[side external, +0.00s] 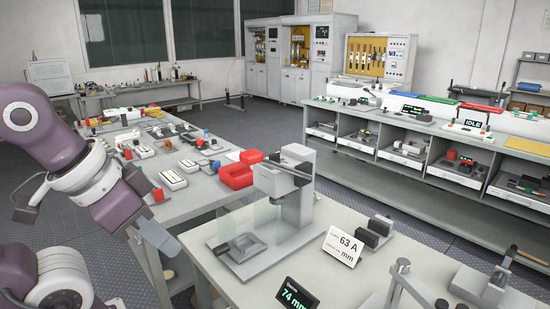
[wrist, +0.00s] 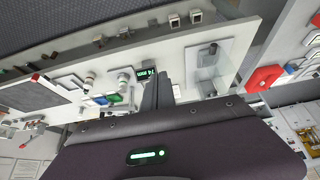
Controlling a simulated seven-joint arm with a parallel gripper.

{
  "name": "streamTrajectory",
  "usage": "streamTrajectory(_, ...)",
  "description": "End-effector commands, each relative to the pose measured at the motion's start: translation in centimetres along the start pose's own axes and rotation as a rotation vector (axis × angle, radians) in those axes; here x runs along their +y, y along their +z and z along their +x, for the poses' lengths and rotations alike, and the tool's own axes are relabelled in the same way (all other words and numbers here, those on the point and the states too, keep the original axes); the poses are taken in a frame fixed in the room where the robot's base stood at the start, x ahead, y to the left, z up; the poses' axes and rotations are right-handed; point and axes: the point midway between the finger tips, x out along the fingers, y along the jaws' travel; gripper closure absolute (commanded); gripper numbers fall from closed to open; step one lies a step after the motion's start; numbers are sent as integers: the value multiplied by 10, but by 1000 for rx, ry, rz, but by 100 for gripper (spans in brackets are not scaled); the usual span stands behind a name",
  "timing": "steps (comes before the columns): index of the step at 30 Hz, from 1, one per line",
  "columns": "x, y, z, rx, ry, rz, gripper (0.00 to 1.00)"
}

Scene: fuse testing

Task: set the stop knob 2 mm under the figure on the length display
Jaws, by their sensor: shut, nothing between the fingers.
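The length display (side external: 297,292) is a small black screen at the bottom of the side view. It reads 74 mm in green; it also shows in the wrist view (wrist: 147,71). A white card (side external: 342,246) behind it reads 63 A, with mm below. I cannot tell which part is the stop knob; a grey upright post (side external: 401,268) and a small dark knob (side external: 442,304) stand right of the display, cut by the frame edge. My gripper (side external: 152,241) is shut and empty, left of the front bench and apart from these things. Its dark fingers show in the wrist view (wrist: 160,90).
A grey press-like stand (side external: 290,190) with clear panels and a square tray stands on the front bench (side external: 205,262). A red bin (side external: 236,174) is behind it. Dark-and-grey blocks (side external: 374,232) sit right of the card. A shelved bench (side external: 430,130) runs along the back right.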

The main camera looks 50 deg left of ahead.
Motion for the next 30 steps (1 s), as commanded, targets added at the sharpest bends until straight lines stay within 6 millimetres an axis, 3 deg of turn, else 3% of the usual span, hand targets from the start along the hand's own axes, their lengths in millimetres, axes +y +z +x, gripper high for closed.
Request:
streamTrajectory(10,0,-5,-7,3,0,0,100)
streamTrajectory(14,0,-28,-48,9,0,0,100)
streamTrajectory(18,0,-57,-104,7,0,0,100)
streamTrajectory(23,-28,-140,-86,-35,-82,-20,100)
streamTrajectory(30,-65,-257,-27,-60,-267,-27,100)
